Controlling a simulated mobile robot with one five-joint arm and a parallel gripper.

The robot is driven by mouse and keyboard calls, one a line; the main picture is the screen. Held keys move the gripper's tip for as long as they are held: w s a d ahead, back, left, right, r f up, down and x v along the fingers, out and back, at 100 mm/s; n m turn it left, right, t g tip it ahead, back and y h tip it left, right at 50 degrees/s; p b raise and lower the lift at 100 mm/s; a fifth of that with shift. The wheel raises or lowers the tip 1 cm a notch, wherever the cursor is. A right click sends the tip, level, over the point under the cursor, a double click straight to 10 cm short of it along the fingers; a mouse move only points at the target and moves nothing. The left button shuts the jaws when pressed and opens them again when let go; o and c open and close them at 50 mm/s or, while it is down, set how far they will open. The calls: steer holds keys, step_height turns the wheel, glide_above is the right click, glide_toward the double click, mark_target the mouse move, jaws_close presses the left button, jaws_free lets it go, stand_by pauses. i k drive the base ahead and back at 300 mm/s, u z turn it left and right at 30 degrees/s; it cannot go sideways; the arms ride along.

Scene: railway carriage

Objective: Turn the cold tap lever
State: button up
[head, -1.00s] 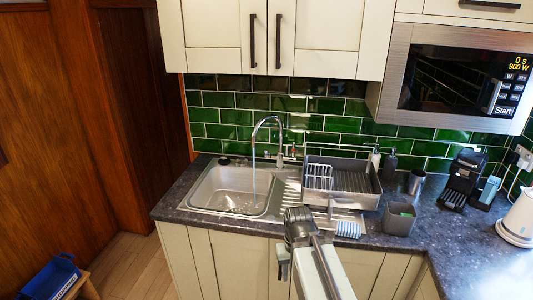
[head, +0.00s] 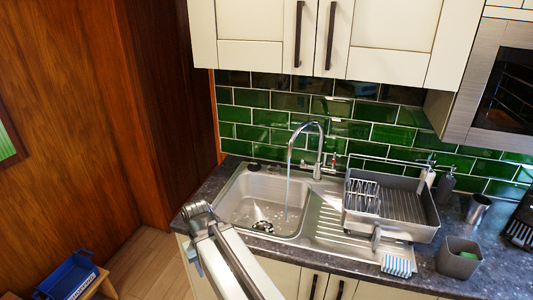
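The chrome tap (head: 318,150) stands behind the sink, its tall curved spout over the basin. A thin stream of water runs from the spout into the steel sink basin (head: 230,214). A small lever with a red mark (head: 333,158) shows on the right of the tap's body. A cold lever cannot be made out clearly. The far end of my arm, with my gripper (head: 199,213), is at the sink's front left corner, well apart from the tap. Its fingers cannot be made out, and no held thing is seen.
A grey dish rack (head: 408,205) stands right of the tap on the drainer. A grey tub (head: 459,256), a striped cloth (head: 397,265) and a metal cup (head: 477,208) are further right. Wall cupboards (head: 375,45) hang above. A blue crate (head: 68,277) is at lower left.

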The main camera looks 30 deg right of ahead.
mark_target(303, 164)
steer(key=u, duration=0.2)
steer(key=i, duration=0.95)
steer(key=z, duration=0.05)
